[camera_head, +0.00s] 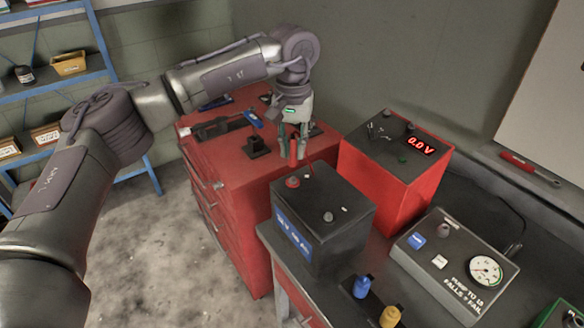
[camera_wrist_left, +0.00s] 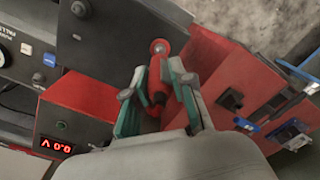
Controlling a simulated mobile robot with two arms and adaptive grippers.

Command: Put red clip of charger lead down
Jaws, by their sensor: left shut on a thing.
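My left gripper (camera_head: 295,150) is shut on the red clip (camera_head: 292,160) of the charger lead, above the black battery (camera_head: 345,222). The left wrist view shows the red clip (camera_wrist_left: 155,78) between the fingers of the left gripper (camera_wrist_left: 157,92). Its tip points toward the battery's red post (camera_head: 292,182), which shows as a round top in the left wrist view (camera_wrist_left: 160,47). I cannot tell whether clip and post touch. The red charger (camera_head: 402,185) reads 0.0 V. My right gripper is not in view.
A red tool cabinet (camera_head: 230,177) with a black holder and blue-handled tools stands behind the battery. A gauge box (camera_head: 455,262) is at the right. Blue (camera_head: 361,286) and yellow (camera_head: 390,316) bottles stand in front. Blue shelving (camera_head: 95,65) is at the left.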

